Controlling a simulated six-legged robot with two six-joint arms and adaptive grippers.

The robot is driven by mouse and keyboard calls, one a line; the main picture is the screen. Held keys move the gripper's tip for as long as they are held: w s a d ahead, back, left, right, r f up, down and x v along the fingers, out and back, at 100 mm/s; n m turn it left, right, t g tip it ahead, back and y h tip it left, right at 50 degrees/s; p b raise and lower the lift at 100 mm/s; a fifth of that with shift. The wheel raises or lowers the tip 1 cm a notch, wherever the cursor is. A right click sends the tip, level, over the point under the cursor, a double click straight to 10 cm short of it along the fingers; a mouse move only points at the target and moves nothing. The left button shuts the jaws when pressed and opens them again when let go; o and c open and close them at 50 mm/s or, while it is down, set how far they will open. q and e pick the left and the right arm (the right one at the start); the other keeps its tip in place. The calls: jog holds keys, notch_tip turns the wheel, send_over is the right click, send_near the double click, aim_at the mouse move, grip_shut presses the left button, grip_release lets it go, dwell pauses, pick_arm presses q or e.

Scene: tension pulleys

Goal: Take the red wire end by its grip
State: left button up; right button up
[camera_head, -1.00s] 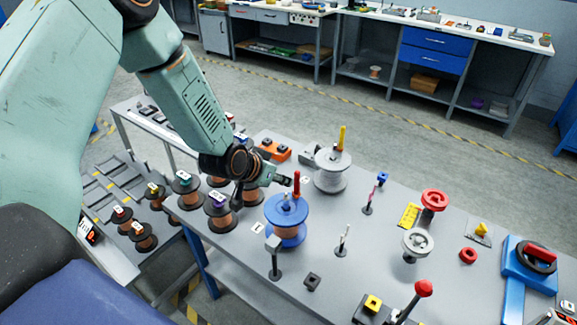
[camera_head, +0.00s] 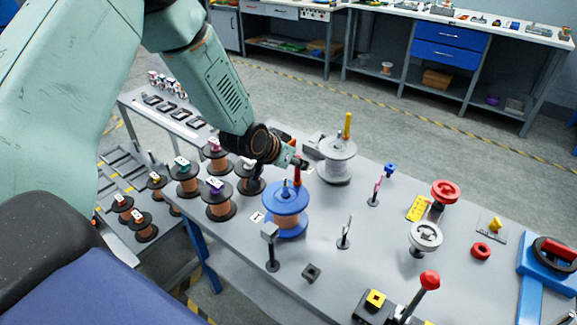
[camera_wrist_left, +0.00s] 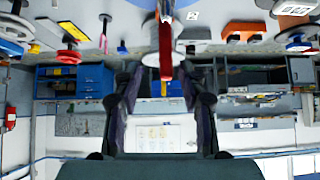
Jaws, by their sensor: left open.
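The red wire end grip (camera_head: 297,174) stands upright at the top of the blue spool (camera_head: 286,198), which holds copper wire. In the left wrist view the red grip (camera_wrist_left: 165,50) shows in the middle, its end between my two fingertips in the picture. My left gripper (camera_head: 303,163) is open, close to the upper part of the red grip. I cannot tell whether a finger touches it. In the left wrist view my left gripper (camera_wrist_left: 164,80) has its fingers apart on either side. My right gripper is not in view.
A grey spool (camera_head: 337,165) with a yellow grip (camera_head: 347,126) stands just behind. Several copper spools with black flanges stand to the left. A grey post (camera_head: 272,250) and a thin stand (camera_head: 344,235) are in front. A red-topped lever (camera_head: 429,281) is at lower right.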

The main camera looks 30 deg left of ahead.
aim_at(297, 184)
pick_arm(q)
jog(key=w+f+b, duration=0.1)
jog(key=w+a+f+b, duration=0.1)
jog(key=shift+f, duration=0.35)
jog(key=shift+w+f+b, duration=0.1)
jog(key=shift+f+b, duration=0.05)
jog(key=shift+b, duration=0.3)
jog(key=shift+w+d+b, duration=0.2)
jog(key=shift+d+b, duration=0.1)
jog(key=shift+d, duration=0.05)
jog(key=shift+w+d, duration=0.25)
jog(key=shift+a+f, duration=0.15)
jog(key=shift+a, duration=0.35)
jog(key=shift+c, duration=0.7)
jog(key=shift+s+d, duration=0.15)
jog(key=shift+d, duration=0.05)
jog(key=c, duration=0.3)
jog(key=shift+d, duration=0.2)
jog(key=c, duration=0.3)
jog(key=shift+c, duration=0.7)
jog(key=shift+a, duration=0.3)
grip_shut()
jog(key=shift+d, duration=0.25)
jog(key=shift+a, duration=0.15)
